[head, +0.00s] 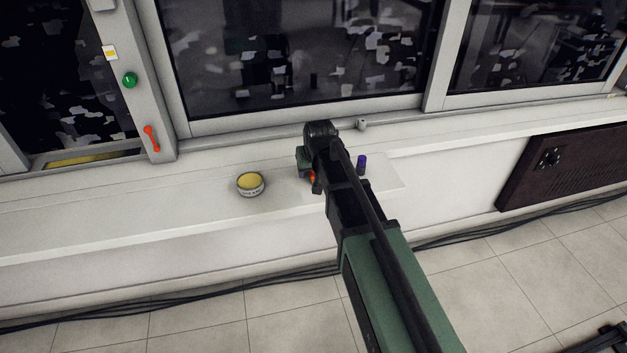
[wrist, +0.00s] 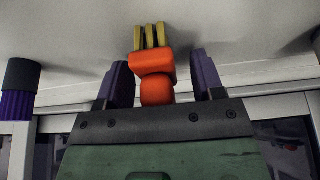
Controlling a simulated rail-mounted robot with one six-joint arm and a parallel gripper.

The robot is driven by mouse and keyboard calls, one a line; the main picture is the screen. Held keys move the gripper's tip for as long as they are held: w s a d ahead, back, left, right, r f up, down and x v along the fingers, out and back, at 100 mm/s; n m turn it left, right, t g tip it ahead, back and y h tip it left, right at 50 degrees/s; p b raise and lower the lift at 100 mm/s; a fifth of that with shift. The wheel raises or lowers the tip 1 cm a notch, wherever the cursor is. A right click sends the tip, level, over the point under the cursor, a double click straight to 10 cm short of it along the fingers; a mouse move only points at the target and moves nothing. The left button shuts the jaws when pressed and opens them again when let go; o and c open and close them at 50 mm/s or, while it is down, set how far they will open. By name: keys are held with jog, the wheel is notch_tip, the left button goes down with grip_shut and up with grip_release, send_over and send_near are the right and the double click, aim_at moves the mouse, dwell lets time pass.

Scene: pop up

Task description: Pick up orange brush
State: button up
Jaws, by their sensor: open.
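The orange brush (wrist: 152,75) has a rounded orange handle and yellow bristles and is in the middle of the wrist view. My gripper (wrist: 159,65) is open, with one dark purple finger on each side of the brush. A gap shows between the brush and each finger. In the head view, a small orange part of the brush (head: 312,176) shows beside my arm above the white sill. My arm hides most of the brush and the fingers there.
A purple and dark cylinder (head: 361,163) stands right of my arm; it also shows at the left of the wrist view (wrist: 18,92). A round tin with yellow contents (head: 250,185) sits left on the sill (head: 190,215). Windows rise behind.

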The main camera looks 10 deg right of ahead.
jog(key=shift+r, duration=0.15)
jog(key=c, duration=1.1)
jog(key=shift+r, duration=0.1)
notch_tip(320, 180, up, 20)
jog(key=p, duration=2)
jog(key=o, duration=0.4)
jog(key=shift+c, duration=1.1)
